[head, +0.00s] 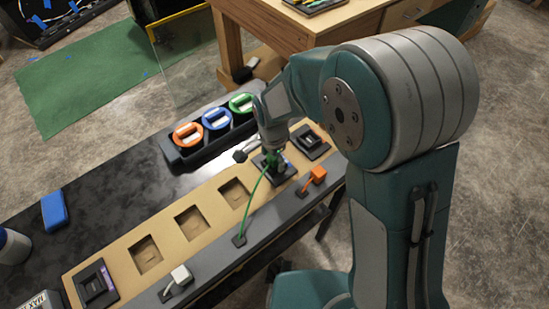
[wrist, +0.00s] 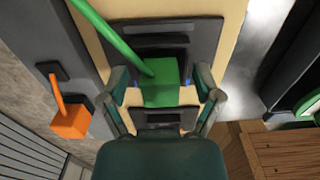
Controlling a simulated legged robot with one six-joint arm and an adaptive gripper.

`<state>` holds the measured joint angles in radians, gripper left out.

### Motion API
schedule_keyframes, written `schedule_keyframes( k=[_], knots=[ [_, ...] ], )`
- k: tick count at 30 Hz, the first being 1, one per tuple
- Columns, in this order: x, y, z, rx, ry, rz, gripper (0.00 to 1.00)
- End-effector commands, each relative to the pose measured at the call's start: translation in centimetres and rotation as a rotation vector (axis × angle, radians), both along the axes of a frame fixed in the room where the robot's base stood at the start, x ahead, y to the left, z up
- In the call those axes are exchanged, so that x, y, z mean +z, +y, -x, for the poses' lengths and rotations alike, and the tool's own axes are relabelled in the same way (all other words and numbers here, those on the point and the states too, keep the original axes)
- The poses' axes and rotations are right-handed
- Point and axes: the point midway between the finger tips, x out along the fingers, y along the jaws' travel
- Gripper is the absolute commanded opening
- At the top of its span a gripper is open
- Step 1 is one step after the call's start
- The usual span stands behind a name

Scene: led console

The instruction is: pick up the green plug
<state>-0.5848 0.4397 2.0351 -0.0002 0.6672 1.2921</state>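The green plug (wrist: 163,84) is in the wrist view, sitting at a dark socket module (wrist: 162,38) on the tan console panel. Its green cable (wrist: 113,36) runs to the upper left. My gripper (wrist: 163,82) is open, with one finger on each side of the plug and a visible gap on both sides. In the head view my gripper (head: 271,158) points down over the module, and mostly hides the plug. The green cable (head: 252,205) curves from there to the console's front edge.
An orange plug (head: 315,175) and a white plug (head: 181,275) rest on the grey front strip. Several empty square recesses (head: 190,222) lie left of my gripper. A rack with orange, blue and green round pieces (head: 216,119) stands behind. A blue block (head: 54,210) lies at left.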

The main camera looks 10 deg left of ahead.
Motion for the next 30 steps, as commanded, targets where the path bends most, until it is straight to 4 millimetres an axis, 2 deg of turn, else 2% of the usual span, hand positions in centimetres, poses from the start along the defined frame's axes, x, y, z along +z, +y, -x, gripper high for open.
schedule_keyframes(
  k=[1, 2, 3, 5, 16, 20, 26, 30],
  knots=[
    [0.0, 0.0, 0.0, 0.0, 0.0, 0.0, 0.56],
    [0.0, 0.0, 0.0, 0.0, 0.0, 0.0, 0.43],
    [0.0, 0.0, 0.0, 0.0, 0.0, 0.0, 0.25],
    [0.0, 0.0, 0.0, 0.001, 0.0, 0.0, 0.0],
    [0.1, 0.0, 0.0, 0.001, -0.001, -0.001, 0.0],
    [0.7, 0.0, -0.1, 0.001, -0.003, -0.002, 0.0],
    [3.6, 0.0, -0.1, 0.001, -0.005, -0.005, 0.0],
    [6.2, 1.6, 1.9, 0.006, -0.005, -0.005, 0.0]
  ],
)
